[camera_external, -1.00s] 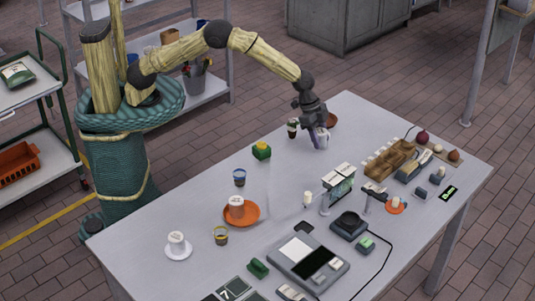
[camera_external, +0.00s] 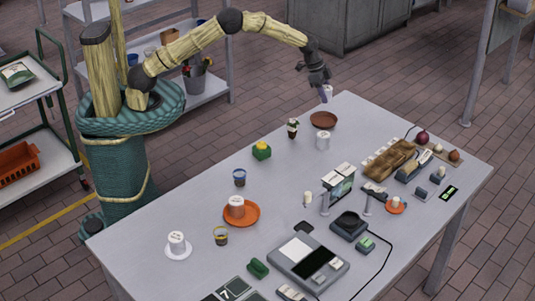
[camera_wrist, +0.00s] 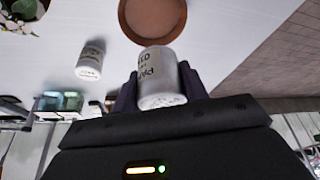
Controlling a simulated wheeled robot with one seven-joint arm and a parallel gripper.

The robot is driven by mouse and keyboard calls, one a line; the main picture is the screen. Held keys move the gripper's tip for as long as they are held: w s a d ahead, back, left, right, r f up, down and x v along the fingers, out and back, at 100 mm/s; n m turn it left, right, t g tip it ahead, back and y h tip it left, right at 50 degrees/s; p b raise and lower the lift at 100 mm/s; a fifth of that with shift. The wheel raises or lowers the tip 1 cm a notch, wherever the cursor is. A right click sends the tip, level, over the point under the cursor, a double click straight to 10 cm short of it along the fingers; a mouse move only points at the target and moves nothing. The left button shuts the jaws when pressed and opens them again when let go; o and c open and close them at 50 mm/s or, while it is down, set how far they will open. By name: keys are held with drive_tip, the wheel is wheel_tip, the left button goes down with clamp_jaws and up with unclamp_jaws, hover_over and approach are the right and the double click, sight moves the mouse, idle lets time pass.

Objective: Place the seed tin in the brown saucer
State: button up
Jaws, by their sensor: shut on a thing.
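My gripper (camera_external: 325,87) is raised above the far end of the table. It is shut on the seed tin (camera_external: 326,94), a pale grey-white can with dark lettering that is only partly readable. In the wrist view the seed tin (camera_wrist: 161,76) sits between the two dark fingers of my gripper (camera_wrist: 158,88). The brown saucer (camera_external: 323,119) lies on the table below the gripper, apart from the tin, and looks empty. It also shows at the top of the wrist view (camera_wrist: 152,18), just beyond the tin.
Another white tin (camera_external: 323,142) stands near the brown saucer, also in the wrist view (camera_wrist: 90,60). An orange saucer (camera_external: 249,219) holds a white tin. A wooden organiser (camera_external: 395,158) stands at the right.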

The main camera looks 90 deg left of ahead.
hover_over(327, 123)
drive_tip(key=s, duration=0.1)
drive_tip(key=f, duration=0.6)
drive_tip(key=shift+s+a+p, duration=0.1)
drive_tip(key=shift+a+p, duration=0.15)
drive_tip(key=shift+p, duration=0.15)
drive_tip(key=shift+f, duration=0.2)
drive_tip(key=shift+s+a+r, duration=0.1)
drive_tip(key=shift+s, duration=0.05)
drive_tip(key=shift+f, duration=1.9)
